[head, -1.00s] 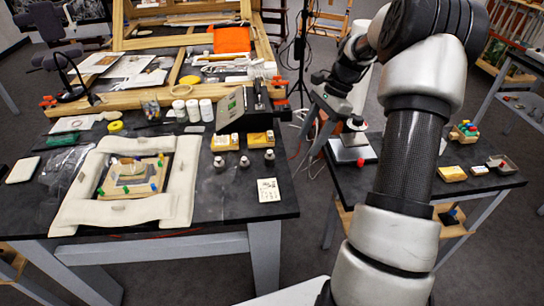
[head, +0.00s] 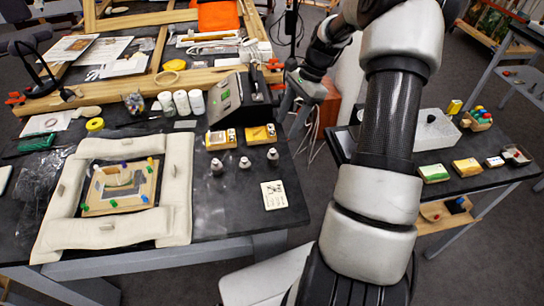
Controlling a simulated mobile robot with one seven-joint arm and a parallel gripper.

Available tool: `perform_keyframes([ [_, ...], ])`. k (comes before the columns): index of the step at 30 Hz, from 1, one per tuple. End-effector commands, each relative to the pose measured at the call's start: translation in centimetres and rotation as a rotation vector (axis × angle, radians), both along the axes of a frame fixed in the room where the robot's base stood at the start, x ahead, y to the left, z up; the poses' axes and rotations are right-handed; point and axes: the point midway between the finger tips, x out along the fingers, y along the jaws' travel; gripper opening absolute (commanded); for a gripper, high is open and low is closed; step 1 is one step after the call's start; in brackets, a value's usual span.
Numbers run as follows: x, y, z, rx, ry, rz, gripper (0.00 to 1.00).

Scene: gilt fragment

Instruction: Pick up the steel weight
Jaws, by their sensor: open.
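Three small knobbed metal pieces that look like steel weights stand upright in a row on the black bench top: a left one (head: 217,168), a middle one (head: 245,162) and a right one (head: 272,154). I cannot tell which one the task names. My gripper (head: 291,106) is beyond and to the right of them, near the bench's right edge, apart from all three. It is open and holds nothing that I can see. Its fingers are small and partly lost against the dark background.
Yellow boxes (head: 221,139) and a grey-green instrument (head: 226,103) stand behind the weights. A white card (head: 273,195) lies in front. A padded frame (head: 180,215) around a gilt fragment (head: 120,185) is at left. A side table (head: 465,180) with small boxes stands right.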

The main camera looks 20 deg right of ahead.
Motion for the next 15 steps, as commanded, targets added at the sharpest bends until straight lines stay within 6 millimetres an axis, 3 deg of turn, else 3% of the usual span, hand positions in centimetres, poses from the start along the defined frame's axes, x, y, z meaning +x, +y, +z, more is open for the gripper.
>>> perform_keyframes([
  [7,-0.2,2.0,-4.7,0.002,0.003,0.001,0.51],
  [15,-0.2,2.9,-6.6,0.001,0.000,0.001,0.51],
])
